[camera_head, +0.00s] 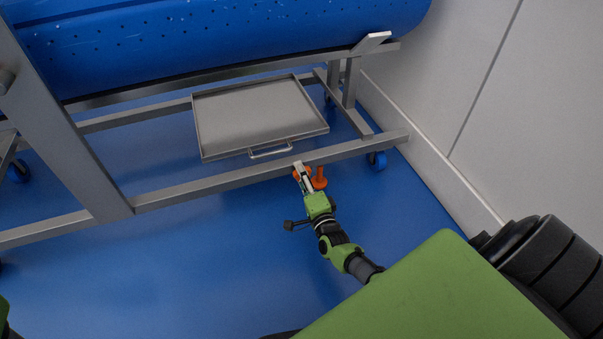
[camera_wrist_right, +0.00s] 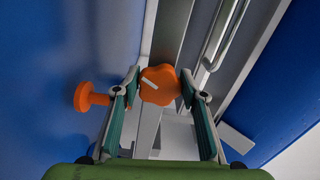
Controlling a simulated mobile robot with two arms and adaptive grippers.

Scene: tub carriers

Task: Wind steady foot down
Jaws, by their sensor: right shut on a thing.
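My right gripper (camera_head: 299,168) reaches to the front lower rail of the steel carrier frame (camera_head: 220,183). In the right wrist view its two fingers (camera_wrist_right: 160,92) are closed on the sides of an orange lobed knob (camera_wrist_right: 158,85) with a white mark on top. The steady foot, an orange pad on a stem (camera_head: 319,180), shows just right of the gripper. In the right wrist view the foot (camera_wrist_right: 84,97) is left of the fingers, its stem partly hidden by one. I cannot tell whether the pad touches the floor. My left gripper is out of view.
A steel tray with a handle (camera_head: 262,150) sits behind the rail. A blue perforated tub (camera_head: 200,40) lies above on the carrier. Blue floor (camera_head: 200,270) in front is clear.

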